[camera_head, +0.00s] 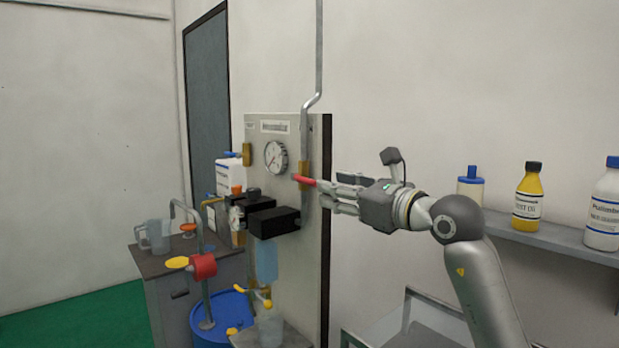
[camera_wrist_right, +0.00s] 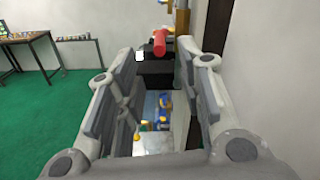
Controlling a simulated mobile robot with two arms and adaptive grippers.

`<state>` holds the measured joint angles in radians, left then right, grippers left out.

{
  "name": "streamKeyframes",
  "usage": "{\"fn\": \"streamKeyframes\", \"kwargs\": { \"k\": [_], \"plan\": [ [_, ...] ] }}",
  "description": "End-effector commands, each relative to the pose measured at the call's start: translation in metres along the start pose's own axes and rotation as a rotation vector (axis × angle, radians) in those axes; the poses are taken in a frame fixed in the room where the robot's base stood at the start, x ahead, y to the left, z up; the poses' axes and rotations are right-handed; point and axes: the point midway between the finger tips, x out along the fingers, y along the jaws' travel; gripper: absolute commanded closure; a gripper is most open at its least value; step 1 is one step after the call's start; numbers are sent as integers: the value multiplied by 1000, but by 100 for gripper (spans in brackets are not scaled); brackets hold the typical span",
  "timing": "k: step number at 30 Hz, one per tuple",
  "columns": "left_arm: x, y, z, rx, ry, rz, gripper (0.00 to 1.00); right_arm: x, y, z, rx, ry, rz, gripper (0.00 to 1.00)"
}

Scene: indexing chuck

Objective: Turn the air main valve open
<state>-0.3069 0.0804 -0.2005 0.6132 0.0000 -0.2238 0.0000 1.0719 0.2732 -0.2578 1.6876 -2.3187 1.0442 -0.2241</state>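The air main valve's red lever (camera_head: 304,180) sticks out from a brass body (camera_head: 304,169) on the grey vertical pipe of the panel, beside a round gauge (camera_head: 276,157). My right gripper (camera_head: 326,188) reaches in from the right, its fingertips close to the lever's end. In the right wrist view the red lever (camera_wrist_right: 160,43) shows at the far end of the gap between the two fingers (camera_wrist_right: 157,65). The fingers are spread apart and nothing is clamped. Whether the fingertips touch the lever I cannot tell. My left gripper is not in view.
Black boxes (camera_head: 274,222) project from the panel (camera_head: 283,290) below the lever. A shelf (camera_head: 545,236) with bottles runs along the right wall. A bench (camera_head: 165,268) with a jug (camera_head: 155,236) stands left, near a blue drum (camera_head: 228,315). Green floor is clear at left.

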Motion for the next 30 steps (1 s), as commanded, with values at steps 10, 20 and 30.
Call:
{"fn": "streamKeyframes", "kwargs": {
  "k": [10, 20, 30],
  "plan": [
    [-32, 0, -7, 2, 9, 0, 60, 63, 0, 3, 3, 2, 2, 65],
    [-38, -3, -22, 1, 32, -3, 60, 84, 1, 1, -1, 0, 1, 65],
    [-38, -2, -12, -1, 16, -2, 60, 84, 0, 0, -1, 0, 0, 77]
  ]
}}
